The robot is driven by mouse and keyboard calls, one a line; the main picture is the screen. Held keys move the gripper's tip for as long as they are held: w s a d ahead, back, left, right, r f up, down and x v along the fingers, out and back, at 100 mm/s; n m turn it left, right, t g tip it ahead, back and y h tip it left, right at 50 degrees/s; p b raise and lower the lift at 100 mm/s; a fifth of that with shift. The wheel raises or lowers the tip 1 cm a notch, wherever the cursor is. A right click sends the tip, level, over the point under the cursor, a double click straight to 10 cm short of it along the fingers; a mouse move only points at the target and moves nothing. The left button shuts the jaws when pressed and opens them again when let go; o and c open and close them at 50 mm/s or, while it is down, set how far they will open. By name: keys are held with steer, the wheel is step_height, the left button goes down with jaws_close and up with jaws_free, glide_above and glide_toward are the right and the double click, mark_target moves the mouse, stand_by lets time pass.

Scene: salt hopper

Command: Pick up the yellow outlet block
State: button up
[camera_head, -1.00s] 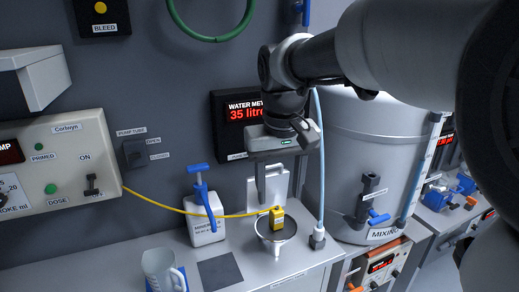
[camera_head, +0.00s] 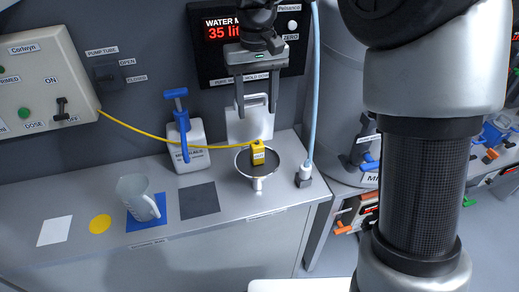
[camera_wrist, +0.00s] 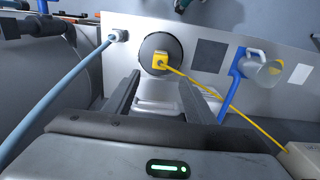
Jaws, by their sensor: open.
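The yellow outlet block (camera_head: 258,153) sits at the dark round funnel-like dish (camera_head: 257,181) on the grey counter. A yellow tube runs from the block to the pump box at the left. My gripper (camera_head: 256,112) is open and empty, pointing down above and behind the block, apart from it. In the wrist view the block (camera_wrist: 160,61) lies on the dark disc beyond my two spread fingers (camera_wrist: 164,88), between their lines.
A white bottle with a blue pump (camera_head: 186,147) stands left of the dish. A clear jug (camera_head: 137,198) stands on a blue square. A pale blue hose with a grey fitting (camera_head: 304,174) is close on the right.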

mark_target(257, 143)
step_height(257, 143, down, 16)
steer(key=shift+r, duration=0.15)
jaws_close()
stand_by(0.5)
